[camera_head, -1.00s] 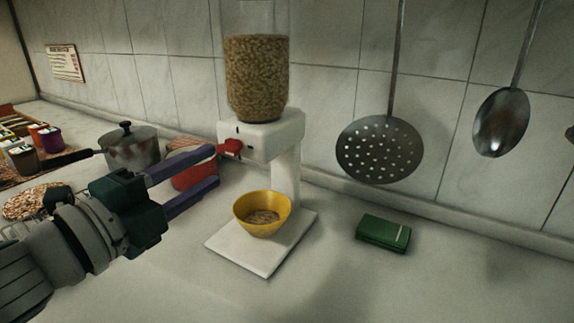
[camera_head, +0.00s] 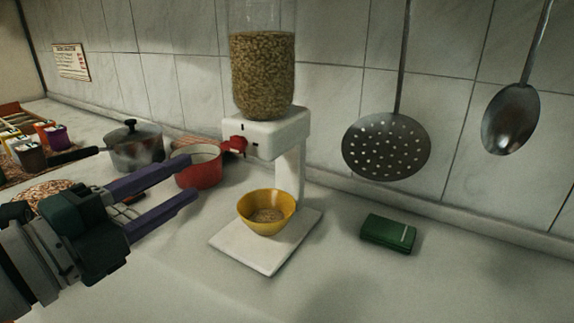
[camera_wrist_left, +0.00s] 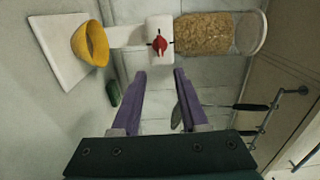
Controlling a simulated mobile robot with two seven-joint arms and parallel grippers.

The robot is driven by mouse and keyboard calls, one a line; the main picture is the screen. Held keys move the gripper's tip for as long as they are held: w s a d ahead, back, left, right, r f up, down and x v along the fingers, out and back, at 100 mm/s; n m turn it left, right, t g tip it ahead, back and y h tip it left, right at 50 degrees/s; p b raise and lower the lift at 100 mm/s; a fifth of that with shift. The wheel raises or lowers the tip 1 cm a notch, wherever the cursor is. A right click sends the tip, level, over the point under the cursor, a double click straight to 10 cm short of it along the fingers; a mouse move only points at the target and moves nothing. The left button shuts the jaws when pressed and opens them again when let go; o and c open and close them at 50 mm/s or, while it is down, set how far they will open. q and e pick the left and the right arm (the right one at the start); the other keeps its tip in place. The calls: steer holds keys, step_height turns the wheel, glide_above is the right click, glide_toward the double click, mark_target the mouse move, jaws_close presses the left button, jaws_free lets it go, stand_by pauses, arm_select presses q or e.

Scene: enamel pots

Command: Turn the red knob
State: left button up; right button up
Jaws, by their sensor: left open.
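The red knob (camera_head: 235,146) sits on the front left of the white dispenser (camera_head: 268,133). It also shows in the left wrist view (camera_wrist_left: 159,44), ahead of the fingertips and between their lines. A clear jar of grain (camera_head: 263,75) stands on top of the dispenser. My right gripper is not in view.
A red pot (camera_head: 200,172) and a grey lidded pot (camera_head: 135,147) stand behind my left gripper. A green box (camera_head: 388,233) lies right of the dispenser. A skimmer (camera_head: 386,148) and a ladle (camera_head: 510,118) hang at the wall. The front counter is clear.

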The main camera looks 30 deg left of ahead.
mark_target(228, 146)
arm_select(q)
steer(key=shift+o, duration=0.3)
steer(key=shift+o, duration=1.5)
steer(key=shift+n, duration=0.6)
steer(key=shift+o, duration=1.1)
steer(key=n, duration=0.4)
steer(key=shift+a+r, duration=0.1)
steer(key=shift+a, duration=0.1)
steer(key=w+n, duration=0.3)
steer(key=n, duration=0.1)
steer(key=w+n, duration=0.3)
steer(key=n, duration=0.1)
steer(key=w+n, duration=0.4)
steer(key=shift+a+r+n+b, duration=0.15)
steer(key=shift+n+b, duration=0.15)
steer(key=shift+b, duration=0.1)
